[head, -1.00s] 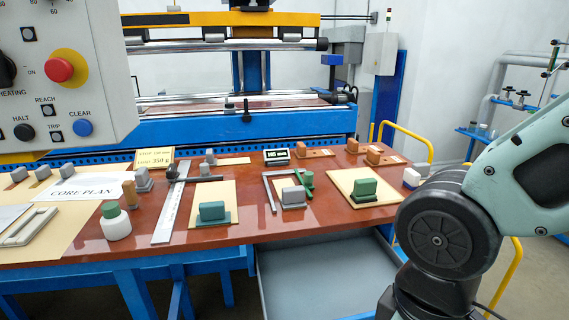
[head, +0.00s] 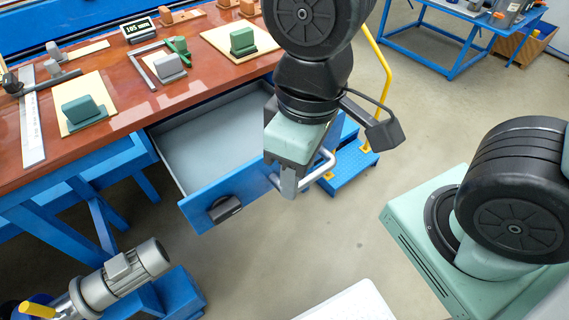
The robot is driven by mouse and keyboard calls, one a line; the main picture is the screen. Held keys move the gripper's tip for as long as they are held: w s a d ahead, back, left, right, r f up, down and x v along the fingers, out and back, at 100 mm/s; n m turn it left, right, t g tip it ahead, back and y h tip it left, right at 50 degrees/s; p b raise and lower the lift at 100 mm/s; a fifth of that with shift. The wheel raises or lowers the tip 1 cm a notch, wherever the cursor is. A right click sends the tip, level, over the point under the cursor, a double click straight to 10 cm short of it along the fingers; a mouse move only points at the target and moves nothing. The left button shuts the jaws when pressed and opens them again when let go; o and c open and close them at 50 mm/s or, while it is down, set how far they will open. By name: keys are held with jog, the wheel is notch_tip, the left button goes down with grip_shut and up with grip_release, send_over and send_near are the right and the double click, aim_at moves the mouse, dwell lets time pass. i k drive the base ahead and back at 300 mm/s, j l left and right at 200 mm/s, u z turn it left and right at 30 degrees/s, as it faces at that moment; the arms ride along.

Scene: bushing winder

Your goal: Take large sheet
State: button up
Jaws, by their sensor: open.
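Two cream sheets lie on the brown tabletop in the head view. One sheet (head: 101,87) is at the left under a dark green block (head: 84,110). The other sheet (head: 263,41) is farther back, under another green block (head: 242,41). I cannot tell by size which one is the large sheet. My gripper (head: 308,178) points down at the right end of the open drawer's blue front, away from both sheets. Its grey fingers are open, with nothing seen between them.
An empty grey drawer (head: 215,140) stands pulled out below the table. A grey motor (head: 135,265) is at the lower left. A yellow rail (head: 376,65) and blue step (head: 350,170) stand right of the table. Open floor lies beyond.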

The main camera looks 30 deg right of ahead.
aim_at(84, 101)
jog(key=i+j+u, duration=0.4)
jog(key=i+j, duration=0.15)
jog(key=i, duration=0.25)
